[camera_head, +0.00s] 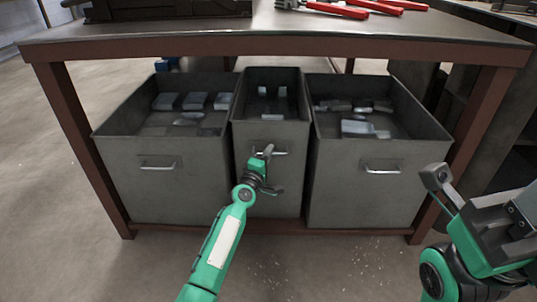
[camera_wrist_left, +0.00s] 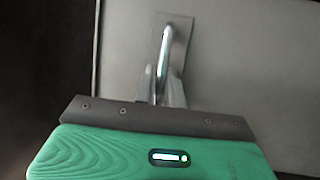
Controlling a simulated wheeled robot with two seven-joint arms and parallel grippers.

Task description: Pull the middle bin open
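The middle bin (camera_head: 284,192) is a narrow grey metal bin under the workbench, between two wider bins. A few light grey pieces lie inside it. Its thin metal handle (camera_head: 283,153) is on the upper front face, partly covered by my left gripper (camera_head: 268,165). In the left wrist view the handle (camera_wrist_left: 166,48) passes between the close-set fingers (camera_wrist_left: 161,88), which look shut on it. The front of the middle bin is about in line with its neighbours. My right gripper (camera_head: 445,185) is at the right, in front of the right bin, away from the handles; its finger gap is unclear.
The left bin (camera_head: 170,190) and right bin (camera_head: 365,195) stand close on either side, each with its own handle and grey pieces inside. The workbench (camera_head: 270,45) spans above, with red-handled tools (camera_head: 340,10) on top.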

